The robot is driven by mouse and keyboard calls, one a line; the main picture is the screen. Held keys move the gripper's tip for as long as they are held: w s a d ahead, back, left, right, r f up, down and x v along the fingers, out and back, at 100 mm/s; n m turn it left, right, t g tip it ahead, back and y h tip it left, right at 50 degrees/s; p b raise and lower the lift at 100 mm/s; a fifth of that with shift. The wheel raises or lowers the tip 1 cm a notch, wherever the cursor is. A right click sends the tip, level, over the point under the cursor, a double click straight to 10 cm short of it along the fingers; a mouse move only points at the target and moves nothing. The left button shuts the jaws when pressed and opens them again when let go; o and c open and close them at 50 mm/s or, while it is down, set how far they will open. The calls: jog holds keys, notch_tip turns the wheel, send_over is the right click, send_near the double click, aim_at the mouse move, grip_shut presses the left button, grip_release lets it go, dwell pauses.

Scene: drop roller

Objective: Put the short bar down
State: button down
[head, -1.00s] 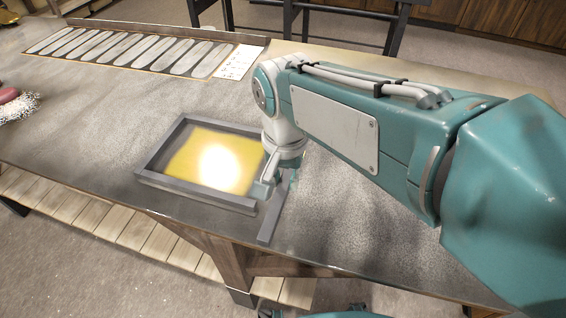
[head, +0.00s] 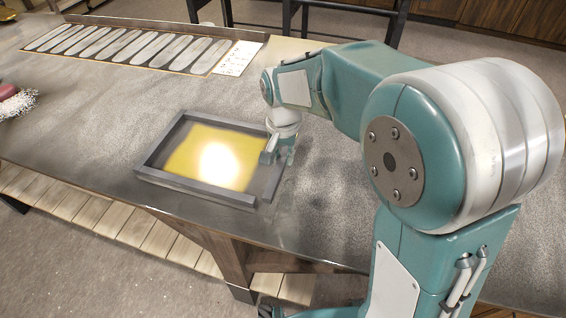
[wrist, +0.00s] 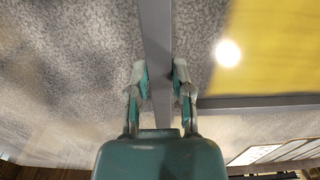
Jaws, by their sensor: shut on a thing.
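The short bar (head: 274,184) is a straight grey bar along the right side of a grey frame around a yellow sheet (head: 185,157). My gripper (head: 278,160) is shut on it near its far part. In the wrist view the short bar (wrist: 156,35) runs between the two fingertips (wrist: 161,78). A strip of table shows between it and the yellow sheet (wrist: 270,50). The bar lies roughly in line with the right side of the frame. I cannot tell whether it touches the table or the front bar (head: 195,190).
The back bar (head: 225,123) and left bar (head: 160,145) lie on the table (head: 80,130). A board of long grey ovals (head: 120,48) lies at the back left. A bristly brush (head: 18,103) is at the left edge. The table right of my gripper is clear.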

aim_at(283, 156)
jog(key=shift+w+f, duration=0.1)
jog(key=shift+f, duration=1.45)
jog(key=shift+f, duration=0.1)
jog(key=c, duration=0.5)
grip_release()
